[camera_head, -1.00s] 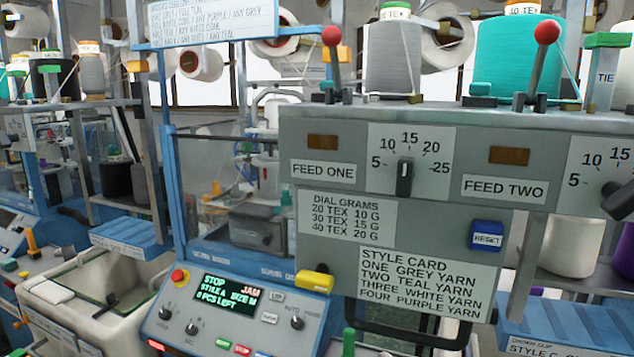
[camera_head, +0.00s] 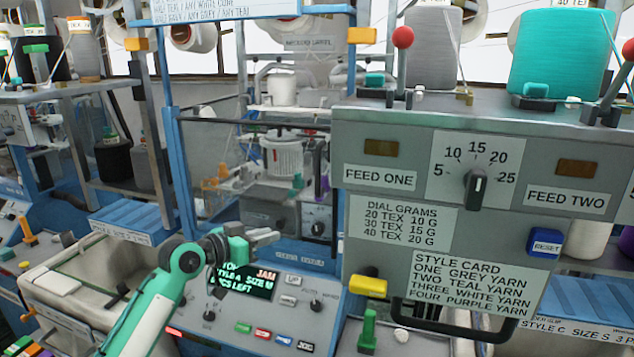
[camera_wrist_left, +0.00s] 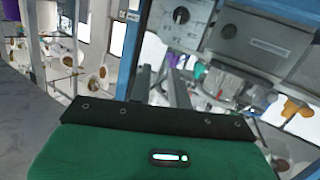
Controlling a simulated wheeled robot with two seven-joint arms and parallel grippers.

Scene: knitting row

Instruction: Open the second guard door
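A blue-framed machine bay (camera_head: 172,150) stands in the middle of the head view. A clear panel with a dark top rail (camera_head: 250,124) appears to be its guard door; it looks closed, and no number on it is readable. My left gripper (camera_head: 270,237) is in front of the bay's lower part, above the control panel, with fingers pointing right. In the left wrist view its two fingers (camera_wrist_left: 160,88) stand apart with nothing between them. A blue post (camera_wrist_left: 130,50) is beyond them. I cannot make out a door handle. My right gripper is not in view.
The control panel (camera_head: 285,317) below shows JAM and has several coloured buttons. A grey feed cabinet (camera_head: 385,265) with a dial and a dark bar handle (camera_head: 440,325) stands to the right. A pale bin (camera_head: 90,285) is at the left.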

